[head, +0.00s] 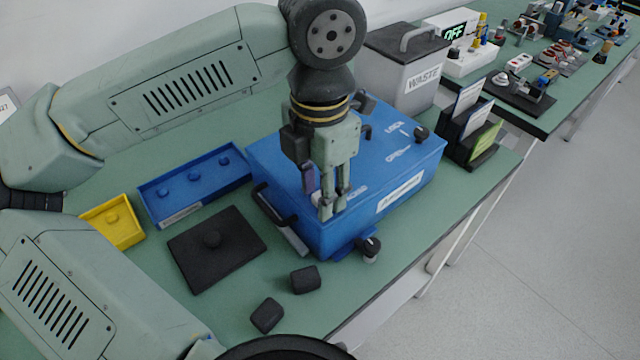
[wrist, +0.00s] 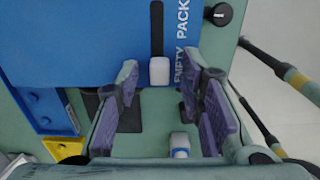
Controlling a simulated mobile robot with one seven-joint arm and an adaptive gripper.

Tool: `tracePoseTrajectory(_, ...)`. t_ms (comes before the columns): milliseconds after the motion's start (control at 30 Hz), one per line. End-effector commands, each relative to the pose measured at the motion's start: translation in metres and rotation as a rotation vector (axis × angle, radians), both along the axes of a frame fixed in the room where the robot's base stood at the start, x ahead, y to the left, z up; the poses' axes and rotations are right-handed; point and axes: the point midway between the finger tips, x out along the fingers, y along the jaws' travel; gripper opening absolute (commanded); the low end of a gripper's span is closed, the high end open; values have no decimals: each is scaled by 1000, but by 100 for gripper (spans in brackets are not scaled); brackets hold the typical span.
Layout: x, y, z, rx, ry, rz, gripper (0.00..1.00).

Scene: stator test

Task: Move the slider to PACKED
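The slider (wrist: 158,70) is a pale knob in a dark slot on the top of the blue box (head: 405,165). In the wrist view it sits at the slot's lower end, beside the word EMPTY. The label "PACK", cut off by the picture edge, lies further up along the slot. My gripper (head: 333,207) points down over the near part of the box. In the wrist view its purple-padded fingers (wrist: 158,90) are apart, one to each side of the slider's line, with nothing held.
A blue tray (head: 165,212), yellow tray (head: 113,222) and dark plate (head: 215,262) lie to the left. Two dark blocks (head: 304,279) lie in front. A WASTE bin (head: 400,80) and a card holder (head: 465,148) stand behind.

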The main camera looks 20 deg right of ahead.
Motion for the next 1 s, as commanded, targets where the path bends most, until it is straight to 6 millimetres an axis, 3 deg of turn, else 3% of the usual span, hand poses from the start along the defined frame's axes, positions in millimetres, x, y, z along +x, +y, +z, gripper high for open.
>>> tracePoseTrajectory(67, 0, 0, 0, 0, 0, 0, 35)
tracePoseTrajectory(600, 0, 0, 0, 0, 0, 0, 0)
tracePoseTrajectory(1000, 0, 0, 0, 0, -1, 0, 0)
